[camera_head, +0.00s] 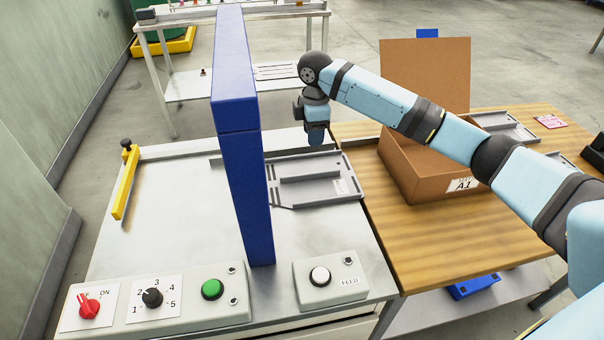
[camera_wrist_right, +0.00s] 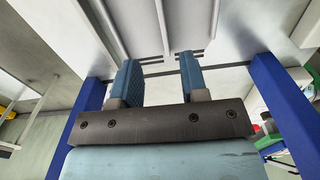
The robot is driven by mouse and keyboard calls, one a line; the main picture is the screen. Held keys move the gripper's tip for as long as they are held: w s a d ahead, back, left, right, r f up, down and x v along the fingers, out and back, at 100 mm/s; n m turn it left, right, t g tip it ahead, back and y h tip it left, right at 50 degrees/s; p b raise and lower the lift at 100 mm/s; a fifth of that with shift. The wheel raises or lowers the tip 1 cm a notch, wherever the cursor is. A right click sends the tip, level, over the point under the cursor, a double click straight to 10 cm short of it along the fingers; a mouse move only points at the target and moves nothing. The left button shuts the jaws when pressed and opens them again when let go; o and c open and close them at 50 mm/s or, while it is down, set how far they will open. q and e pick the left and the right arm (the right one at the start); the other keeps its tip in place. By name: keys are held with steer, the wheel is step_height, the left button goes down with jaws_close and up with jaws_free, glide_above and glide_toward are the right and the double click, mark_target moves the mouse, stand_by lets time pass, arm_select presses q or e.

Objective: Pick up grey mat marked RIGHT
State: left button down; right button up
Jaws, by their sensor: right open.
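A flat grey piece with raised ribs (camera_head: 310,178) lies on the metal table, right of the blue gantry post. It has a small white label at its right end, too small to read, so I cannot tell if it is the mat marked RIGHT. My right gripper (camera_head: 315,138) hangs pointing down over the piece's far edge. In the right wrist view the gripper (camera_wrist_right: 160,72) has its two blue fingers apart with nothing clearly held. A pale ribbed surface (camera_wrist_right: 140,25) shows beyond the fingertips. My left gripper is not in view.
The blue gantry (camera_head: 243,180) stands close left of my right gripper. An open cardboard box (camera_head: 405,180) stands on the wooden table (camera_head: 420,240) to the right. Another grey tray (camera_head: 512,132) lies behind it. Control panels (camera_head: 165,298) line the front edge. The metal table's left is mostly clear.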

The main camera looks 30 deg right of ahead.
glide_above(312, 173)
step_height(312, 173, down, 7)
steer(key=shift+s+d+b, duration=0.1)
steer(key=shift+s+b, duration=0.05)
steer(key=shift+b, duration=0.2)
steer(key=shift+w+f+b, duration=0.2)
steer(key=shift+f+b, duration=0.3)
steer(key=shift+f, duration=2.6)
steer(key=shift+c, duration=0.4)
steer(key=shift+r, duration=0.1)
jaws_close()
